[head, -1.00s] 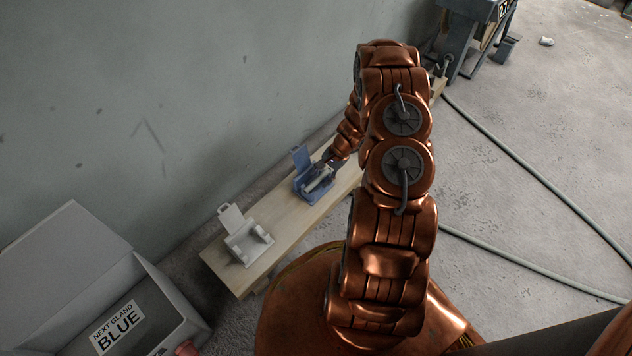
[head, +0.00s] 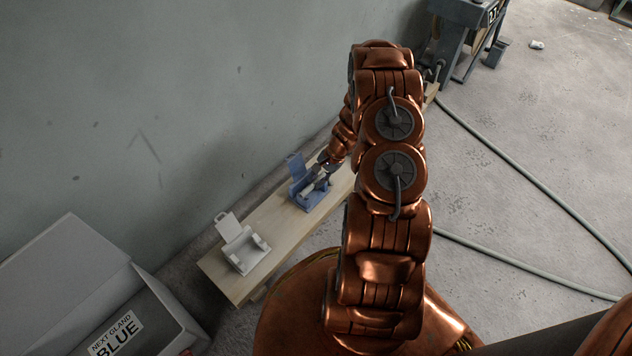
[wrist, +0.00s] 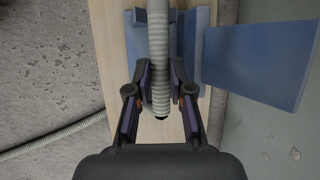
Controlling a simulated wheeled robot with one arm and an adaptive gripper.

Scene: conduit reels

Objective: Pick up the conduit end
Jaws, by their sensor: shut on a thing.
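The ribbed pale grey conduit (wrist: 158,30) runs down the middle of the wrist view, over the blue holder (wrist: 189,48) and between my fingers. My gripper (wrist: 160,80) is shut on the conduit, with one finger on each side of it. In the head view, my gripper (head: 324,165) is at the blue holder (head: 308,197), with a short pale stretch of conduit (head: 318,184) showing there. My arm hides part of this area.
The holder stands on a narrow wooden bench (head: 270,222) along the wall. A white holder (head: 244,250) stands nearer. A grey box (head: 165,308) labelled "NEXT GLAND BLUE" is at the lower left. A long hose (head: 530,180) loops over the floor, and a dark machine (head: 455,35) stands far back.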

